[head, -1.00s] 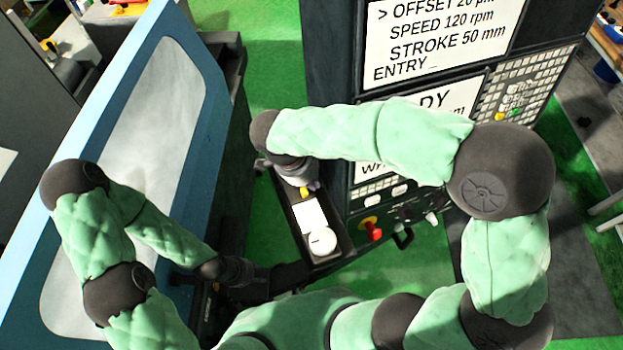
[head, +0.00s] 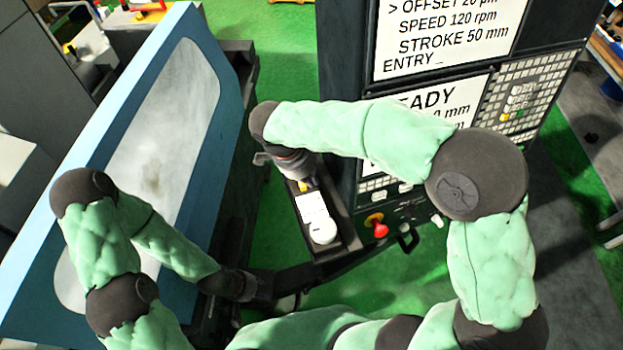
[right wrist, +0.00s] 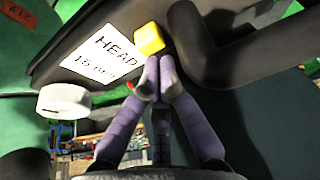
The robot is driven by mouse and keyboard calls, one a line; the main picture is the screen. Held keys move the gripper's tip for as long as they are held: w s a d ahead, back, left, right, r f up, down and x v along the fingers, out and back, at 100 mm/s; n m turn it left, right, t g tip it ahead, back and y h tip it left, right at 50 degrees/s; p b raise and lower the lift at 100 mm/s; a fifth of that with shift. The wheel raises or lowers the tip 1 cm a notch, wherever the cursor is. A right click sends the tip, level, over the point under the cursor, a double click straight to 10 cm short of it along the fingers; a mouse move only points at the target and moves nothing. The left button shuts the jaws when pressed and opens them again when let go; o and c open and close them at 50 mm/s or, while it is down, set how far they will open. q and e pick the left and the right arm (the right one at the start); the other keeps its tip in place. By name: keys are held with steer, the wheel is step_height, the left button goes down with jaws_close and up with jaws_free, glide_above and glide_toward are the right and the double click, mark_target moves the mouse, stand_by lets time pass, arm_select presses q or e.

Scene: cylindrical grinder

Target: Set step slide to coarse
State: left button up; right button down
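The small yellow slide block (head: 303,186) sits at the far end of a narrow dark box beside the control cabinet. In the right wrist view the yellow block (right wrist: 149,38) is next to a white label (right wrist: 101,54) reading "HEAD" with a partly legible mm value. A white round knob (head: 323,230) is at the near end of the box. My right gripper (right wrist: 159,72) has its purple fingertips together, just beside the yellow block; I cannot tell whether they touch it. My left gripper (head: 262,287) is low at the machine's side, its fingers unclear.
The dark control cabinet (head: 345,60) with screens and keys stands right of the box. A red knob (head: 380,230) and a dark handle (head: 408,240) stick out from it. The blue machine door (head: 228,80) is at left. Green floor shows between them.

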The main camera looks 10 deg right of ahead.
steer(key=v, duration=1.1)
steer(key=shift+r, duration=0.2)
steer(key=shift+w, duration=0.1)
